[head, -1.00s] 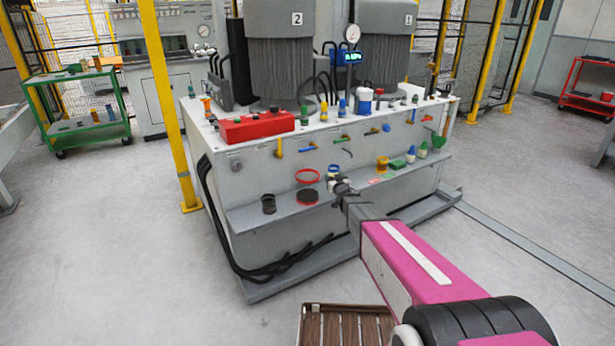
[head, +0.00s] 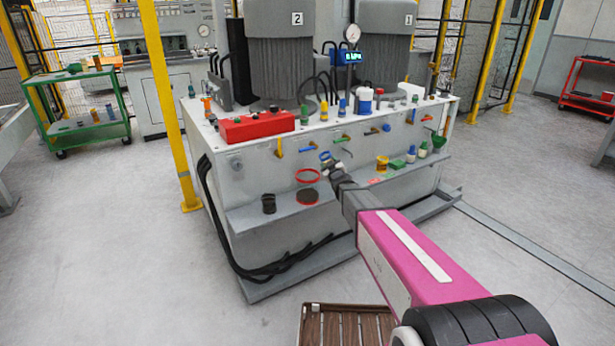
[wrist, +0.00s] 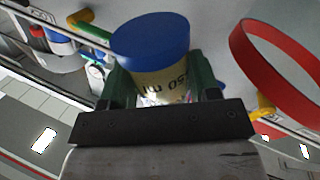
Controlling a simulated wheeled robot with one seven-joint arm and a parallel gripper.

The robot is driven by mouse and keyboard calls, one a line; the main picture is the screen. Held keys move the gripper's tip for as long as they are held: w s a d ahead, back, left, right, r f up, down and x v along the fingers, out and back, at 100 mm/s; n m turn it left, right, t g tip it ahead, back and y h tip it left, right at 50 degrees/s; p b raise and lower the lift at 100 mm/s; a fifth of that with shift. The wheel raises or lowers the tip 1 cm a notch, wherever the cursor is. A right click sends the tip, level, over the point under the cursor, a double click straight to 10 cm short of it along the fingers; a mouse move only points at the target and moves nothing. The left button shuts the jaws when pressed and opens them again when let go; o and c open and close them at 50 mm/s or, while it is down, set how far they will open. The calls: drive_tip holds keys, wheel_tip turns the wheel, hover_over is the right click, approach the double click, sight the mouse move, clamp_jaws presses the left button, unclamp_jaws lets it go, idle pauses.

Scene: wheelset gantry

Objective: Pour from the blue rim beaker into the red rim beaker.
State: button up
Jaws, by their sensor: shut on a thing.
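The blue rim beaker (head: 325,157) is held in my gripper (head: 334,170) above the shelf, just right of and a little higher than the red rim beaker's rim. It looks tilted. In the wrist view, its blue end (wrist: 151,38) and pale body with upside-down "150 ml" lettering sit between my green fingers (wrist: 160,85). Its contents cannot be made out. The red rim beaker (head: 307,176) stands on the shelf, with a clear wall and a dark base. Its red rim (wrist: 275,65) shows at the right of the wrist view, apart from the held beaker.
A dark cup (head: 268,204) stands on the grey shelf (head: 245,217) left of the red rim beaker. A yellow container (head: 382,163), a green block (head: 397,165) and small bottles stand to the right. Coloured valve handles project from the cabinet wall behind.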

sight(324, 160)
drive_tip(key=shift+s+a+r+n, duration=0.1)
drive_tip(key=shift+a+r+n, duration=0.05)
drive_tip(key=shift+r+n, duration=0.2)
drive_tip(key=shift+s+a+r+n, duration=0.15)
drive_tip(key=shift+a+r+n, duration=0.15)
drive_tip(key=shift+a+n, duration=0.35)
drive_tip(key=shift+d, duration=0.15)
drive_tip(key=shift+f+n, duration=0.35)
drive_tip(key=shift+n, duration=0.65)
drive_tip(key=shift+r+n, duration=0.45)
drive_tip(key=shift+n, duration=0.45)
drive_tip(key=shift+f+n+y, duration=0.3)
drive_tip(key=shift+n+y, duration=0.1)
drive_tip(key=shift+n, duration=0.5)
drive_tip(key=shift+r+n, duration=0.4)
drive_tip(key=shift+n, duration=0.5)
idle(0.6)
drive_tip(key=shift+s+a+r+n, duration=0.15)
drive_tip(key=shift+a+r+n, duration=0.1)
drive_tip(key=shift+a+n, duration=0.2)
drive_tip(key=shift+s+a+r+n, duration=0.15)
drive_tip(key=shift+a+r+n, duration=0.05)
drive_tip(key=shift+a+n, duration=0.2)
idle(0.6)
drive_tip(key=shift+r+n, duration=0.3)
drive_tip(key=shift+n, duration=0.45)
idle(0.3)
